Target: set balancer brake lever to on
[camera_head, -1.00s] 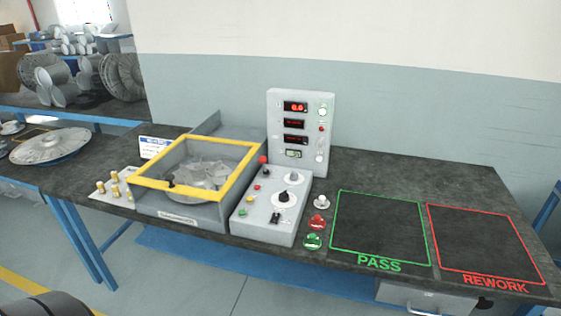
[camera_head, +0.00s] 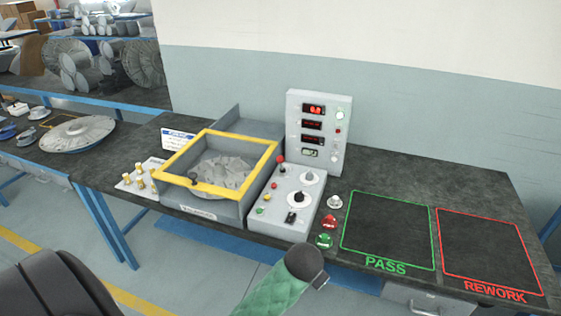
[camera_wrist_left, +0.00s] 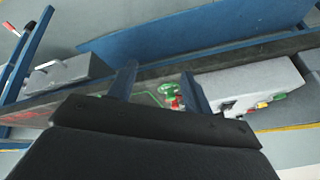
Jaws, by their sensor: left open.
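The balancer (camera_head: 205,205) is a grey box with a yellow-framed cover, a rotor inside and a grey control box (camera_head: 265,222) on its right. A red-knobbed lever (camera_head: 281,159) stands roughly upright at the control box's back left; I cannot read a brake label. A small black switch (camera_head: 291,217) sits near the box's front. My left arm shows in the head view, low in front of the bench, with its fingers hidden. In the left wrist view my left gripper (camera_wrist_left: 160,88) is open and empty, apart from the control box (camera_wrist_left: 245,82). My right gripper is out of view.
A display panel (camera_head: 318,130) stands behind the control box. A green button (camera_head: 324,240) and red button (camera_head: 329,222) lie to its right, beside the PASS (camera_head: 385,266) and REWORK (camera_head: 495,291) outlines. Brass-coloured pegs (camera_head: 140,178) stand left of the balancer.

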